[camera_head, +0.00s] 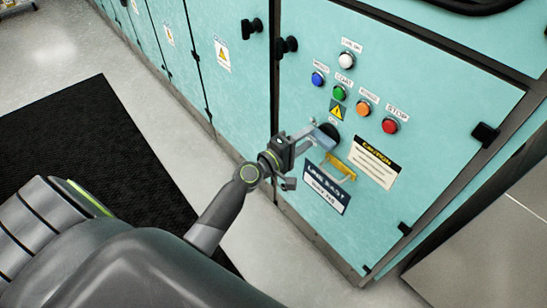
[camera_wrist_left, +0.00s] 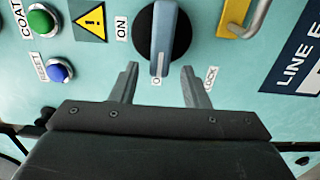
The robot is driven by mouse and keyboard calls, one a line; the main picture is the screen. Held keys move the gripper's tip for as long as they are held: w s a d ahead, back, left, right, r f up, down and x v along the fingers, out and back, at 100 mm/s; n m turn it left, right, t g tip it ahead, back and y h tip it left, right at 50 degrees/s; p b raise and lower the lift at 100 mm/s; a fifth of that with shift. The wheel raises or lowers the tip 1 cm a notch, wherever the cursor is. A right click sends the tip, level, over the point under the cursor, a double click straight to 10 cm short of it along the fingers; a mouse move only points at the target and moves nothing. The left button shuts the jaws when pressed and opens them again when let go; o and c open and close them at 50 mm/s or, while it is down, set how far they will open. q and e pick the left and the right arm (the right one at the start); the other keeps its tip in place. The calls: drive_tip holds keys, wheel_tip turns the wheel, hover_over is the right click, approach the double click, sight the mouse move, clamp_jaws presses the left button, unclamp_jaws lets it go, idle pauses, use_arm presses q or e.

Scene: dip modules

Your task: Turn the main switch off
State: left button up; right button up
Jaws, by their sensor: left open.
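The main switch is a black round knob (camera_wrist_left: 181,30) with a flat blue-grey handle (camera_wrist_left: 162,38) on the teal panel. In the left wrist view the handle points down at a partly hidden label (camera_wrist_left: 157,82) starting with "O". The ON label (camera_wrist_left: 122,27) is to its left, and a LOCK label (camera_wrist_left: 211,78) is lower right. My left gripper (camera_wrist_left: 160,70) is open, its fingertips on either side of the handle's lower end; I cannot tell whether they touch it. In the head view, my left gripper (camera_head: 308,140) is at the knob (camera_head: 330,132), partly covering it.
Above the switch are white (camera_head: 346,60), blue (camera_head: 317,78), green (camera_head: 339,93), orange (camera_head: 363,108) and red (camera_head: 390,125) buttons. A yellow handle-like bar (camera_head: 340,168) sticks out just below the switch. A black mat (camera_head: 100,150) lies on the floor at left.

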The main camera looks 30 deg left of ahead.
use_arm(q)
drive_tip(key=b+v, duration=0.2)
drive_tip(key=v, duration=1.2)
use_arm(e)
drive_tip(key=shift+w+a+r, duration=0.3)
drive_tip(key=shift+w+r, duration=0.3)
drive_tip(key=shift+w, duration=0.1)
drive_tip(key=shift+w+a+r, duration=0.25)
drive_tip(key=shift+w+r, duration=0.3)
drive_tip(key=shift+w, duration=0.2)
drive_tip(key=shift+w+a+r, duration=0.3)
drive_tip(key=shift+w+r, duration=0.3)
drive_tip(key=shift+w, duration=0.1)
use_arm(q)
drive_tip(key=shift+w, duration=0.1)
